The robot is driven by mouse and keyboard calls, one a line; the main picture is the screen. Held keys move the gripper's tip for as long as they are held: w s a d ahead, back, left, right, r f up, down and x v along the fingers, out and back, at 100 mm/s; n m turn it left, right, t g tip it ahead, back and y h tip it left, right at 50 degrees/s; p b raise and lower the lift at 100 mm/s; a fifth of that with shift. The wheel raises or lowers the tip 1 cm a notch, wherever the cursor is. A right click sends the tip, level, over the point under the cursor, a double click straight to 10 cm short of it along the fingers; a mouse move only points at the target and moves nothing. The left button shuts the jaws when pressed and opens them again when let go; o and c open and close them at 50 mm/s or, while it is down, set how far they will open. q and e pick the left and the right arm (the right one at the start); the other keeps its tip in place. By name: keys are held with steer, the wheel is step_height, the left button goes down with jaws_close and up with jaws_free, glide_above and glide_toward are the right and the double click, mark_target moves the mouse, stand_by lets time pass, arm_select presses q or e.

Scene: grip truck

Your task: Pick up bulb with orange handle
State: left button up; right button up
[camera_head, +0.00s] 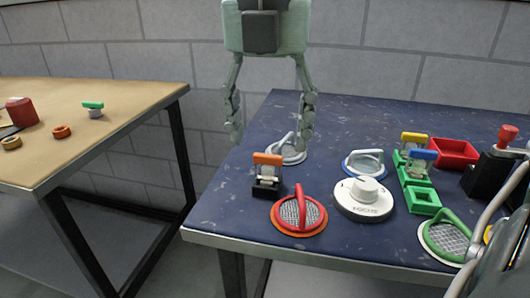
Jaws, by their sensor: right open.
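The bulb with the orange handle (267,160) stands upright in a small black holder (266,189) on the left part of the dark blue table. Its handle is a flat orange bar over a clear body. My right gripper (271,142) hangs pointing down, its two fingers spread wide and empty.
A white dial (363,198), green holders with yellow- and blue-handled bulbs, and a red bin (454,152) stand right. A wooden table (100,145) is at left.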

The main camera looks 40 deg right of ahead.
mark_target(268, 156)
steer(key=shift+w+d+r+m, duration=0.15)
steer(key=shift+w+d+m, duration=0.15)
steer(key=shift+d, duration=0.15)
steer(key=f, duration=0.4)
steer(key=w+f, duration=0.1)
steer(key=f, duration=0.1)
steer(key=shift+d+f, duration=0.1)
steer(key=shift+f, duration=0.05)
arm_select(q)
steer(key=shift+w+d+r+t, duration=0.25)
steer(key=shift+w+d, duration=0.1)
steer(key=shift+d, duration=0.15)
steer(key=shift+w+d+r+t, duration=0.15)
steer(key=shift+w+d+r, duration=0.05)
steer(key=shift+w+d, duration=0.2)
arm_select(e)
steer(key=shift+f, duration=0.5)
steer(key=shift+d, duration=0.1)
steer(key=c, duration=1.3)
steer(key=shift+r, duration=0.1)
